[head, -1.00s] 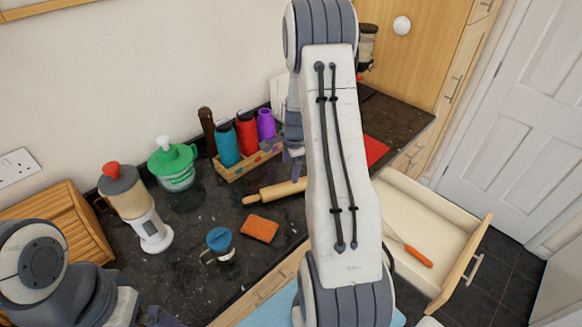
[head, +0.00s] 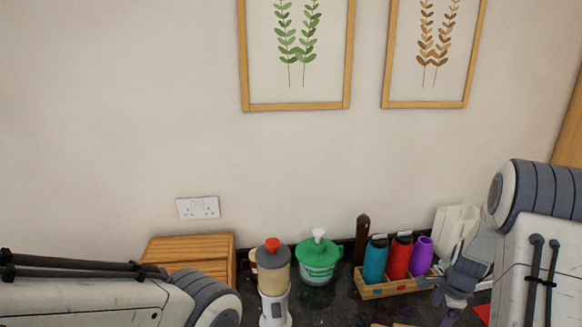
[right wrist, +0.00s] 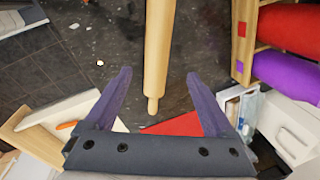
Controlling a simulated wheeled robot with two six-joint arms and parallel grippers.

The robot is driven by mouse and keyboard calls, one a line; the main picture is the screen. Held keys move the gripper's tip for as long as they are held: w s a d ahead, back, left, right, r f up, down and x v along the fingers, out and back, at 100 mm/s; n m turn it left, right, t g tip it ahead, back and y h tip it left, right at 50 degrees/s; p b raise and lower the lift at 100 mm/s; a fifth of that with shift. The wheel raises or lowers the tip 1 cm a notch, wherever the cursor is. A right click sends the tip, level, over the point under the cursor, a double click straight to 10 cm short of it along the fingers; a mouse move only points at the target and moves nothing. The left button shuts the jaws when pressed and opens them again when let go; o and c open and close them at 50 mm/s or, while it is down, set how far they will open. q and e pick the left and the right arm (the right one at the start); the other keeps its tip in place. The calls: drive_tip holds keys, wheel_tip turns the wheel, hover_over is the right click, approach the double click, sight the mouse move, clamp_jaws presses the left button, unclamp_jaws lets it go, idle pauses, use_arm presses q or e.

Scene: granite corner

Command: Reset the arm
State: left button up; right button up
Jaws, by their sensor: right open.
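My right gripper (head: 438,298) is at the lower right of the head view, in front of the bottle rack. In the right wrist view my right gripper (right wrist: 157,78) is open, its two purple fingers apart with nothing held. A wooden rolling pin (right wrist: 157,50) shows beyond and between the fingertips, lying on the dark counter. My left arm comes in along the lower left of the head view, but its gripper is out of the picture.
A green-lidded container (head: 318,262), a blender-like appliance (head: 273,285) and a wooden bread box (head: 190,252) stand left. An open drawer (right wrist: 40,135) shows in the wrist view.

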drive_tip(key=f+p, duration=0.1)
drive_tip(key=f, duration=0.2)
drive_tip(key=w+f+p, duration=0.1)
drive_tip(key=f, duration=0.3)
drive_tip(key=w+f+p, duration=0.1)
drive_tip(key=f, duration=0.2)
drive_tip(key=shift+d+f, duration=0.3)
drive_tip(key=shift+r, duration=0.6)
